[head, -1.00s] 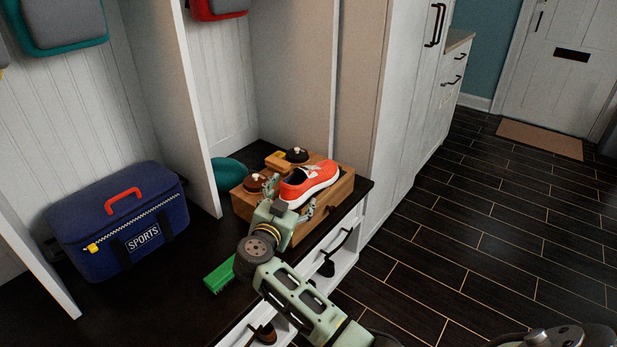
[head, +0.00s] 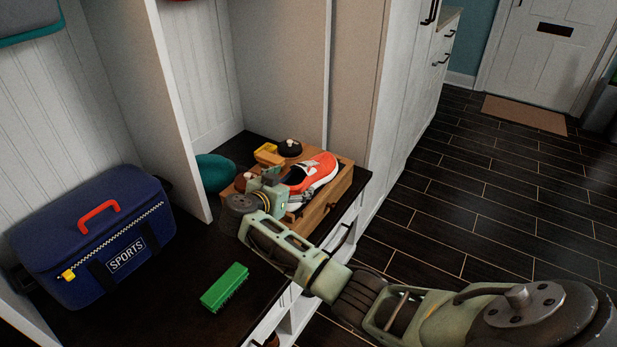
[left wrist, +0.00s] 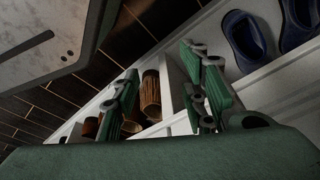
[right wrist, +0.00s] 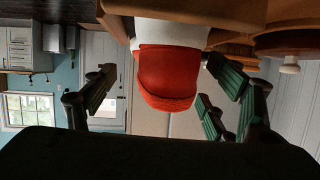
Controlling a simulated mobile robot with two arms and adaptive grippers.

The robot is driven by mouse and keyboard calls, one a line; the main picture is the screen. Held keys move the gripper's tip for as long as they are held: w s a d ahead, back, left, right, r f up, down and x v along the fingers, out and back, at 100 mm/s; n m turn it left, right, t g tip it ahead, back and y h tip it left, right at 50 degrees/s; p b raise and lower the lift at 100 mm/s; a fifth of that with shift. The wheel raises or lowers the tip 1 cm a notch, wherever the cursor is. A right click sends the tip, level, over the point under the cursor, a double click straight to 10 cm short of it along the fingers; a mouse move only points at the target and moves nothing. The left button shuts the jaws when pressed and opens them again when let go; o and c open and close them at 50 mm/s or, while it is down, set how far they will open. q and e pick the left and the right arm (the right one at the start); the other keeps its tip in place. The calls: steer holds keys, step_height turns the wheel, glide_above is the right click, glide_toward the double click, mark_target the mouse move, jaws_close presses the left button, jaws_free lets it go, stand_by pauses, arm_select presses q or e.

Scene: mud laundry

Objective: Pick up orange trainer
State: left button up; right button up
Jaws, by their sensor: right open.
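The orange trainer (head: 318,172) has a white sole and rests on a wooden box (head: 338,190) on the dark bench. My right gripper (head: 285,196) is at the trainer's near end, low over the box. In the right wrist view the trainer's rounded orange end (right wrist: 165,78) lies between the spread fingers of my right gripper (right wrist: 160,95), with gaps at both sides. My right gripper is open. My left gripper (left wrist: 162,98) shows only in the left wrist view, with its fingers apart and nothing held, over the front of the shelves.
A brown-and-black shoe-care item (head: 289,148) and a yellow block (head: 268,154) sit on the box behind the trainer. Blue slippers (left wrist: 245,40) lie on a shelf below.

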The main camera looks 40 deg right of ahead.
steer(key=x, duration=0.2)
steer(key=shift+d+f, duration=0.1)
steer(key=shift+d, duration=0.15)
steer(key=shift+w+d+f+b, duration=0.1)
steer(key=shift+w+d+b, duration=0.1)
steer(key=shift+d+b, duration=0.1)
arm_select(q)
steer(key=r, duration=0.1)
steer(key=w+r, duration=0.1)
steer(key=shift+w+r, duration=0.25)
steer(key=shift+r, duration=0.1)
arm_select(e)
steer(key=c, duration=1.7)
